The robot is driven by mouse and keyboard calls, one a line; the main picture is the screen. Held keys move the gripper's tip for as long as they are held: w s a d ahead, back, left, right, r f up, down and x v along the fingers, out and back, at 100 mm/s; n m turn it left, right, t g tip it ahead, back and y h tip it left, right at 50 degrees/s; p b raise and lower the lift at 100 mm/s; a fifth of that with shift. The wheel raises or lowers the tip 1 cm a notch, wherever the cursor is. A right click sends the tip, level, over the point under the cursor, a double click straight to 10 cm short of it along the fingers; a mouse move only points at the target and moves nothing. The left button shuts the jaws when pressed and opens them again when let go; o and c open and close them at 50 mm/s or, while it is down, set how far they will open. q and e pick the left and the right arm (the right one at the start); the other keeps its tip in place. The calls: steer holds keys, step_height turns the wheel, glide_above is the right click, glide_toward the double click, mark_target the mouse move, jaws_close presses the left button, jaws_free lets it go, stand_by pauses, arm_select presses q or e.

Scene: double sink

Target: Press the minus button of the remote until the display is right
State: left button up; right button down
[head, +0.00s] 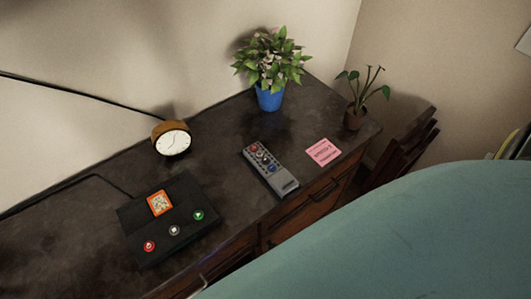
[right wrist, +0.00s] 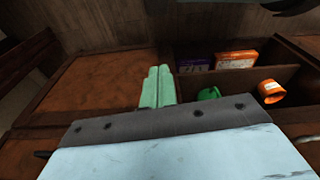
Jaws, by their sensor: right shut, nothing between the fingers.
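The grey remote (head: 270,169) lies on the dark dresser top, tilted in the picture. Its upper end has a red button and several small dark buttons; I cannot tell which is the minus button. A black box (head: 169,220) to its left has an orange-framed panel (head: 160,203) and red, grey and green buttons; any display reading is too small to make out. My right gripper (right wrist: 157,88) shows in the right wrist view with its pale green fingers together, empty. It is away from the remote, which is not in that view. My left gripper is not in view.
A round clock (head: 171,139), a blue-potted plant (head: 270,97), a small brown pot (head: 354,118) and a pink note (head: 323,152) stand or lie on the dresser (head: 220,141). The wrist view shows wooden compartments with an orange box (right wrist: 235,60) and an orange cylinder (right wrist: 271,91).

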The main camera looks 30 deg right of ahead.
steer(key=w+a+r, duration=0.1)
steer(key=w+r, duration=0.6)
steer(key=r, duration=0.4)
step_height(320, 180, up, 21)
steer(key=m+t+y, duration=0.3)
steer(key=t+y, duration=0.2)
steer(key=y, duration=0.1)
glide_above(269, 162)
steer(key=shift+f, duration=0.2)
steer(key=shift+f+b, duration=0.15)
steer(key=shift+b, duration=0.15)
step_height(269, 162, down, 8)
steer(key=b, duration=0.7)
steer(key=shift+b, duration=0.35)
steer(key=shift+f, duration=0.25)
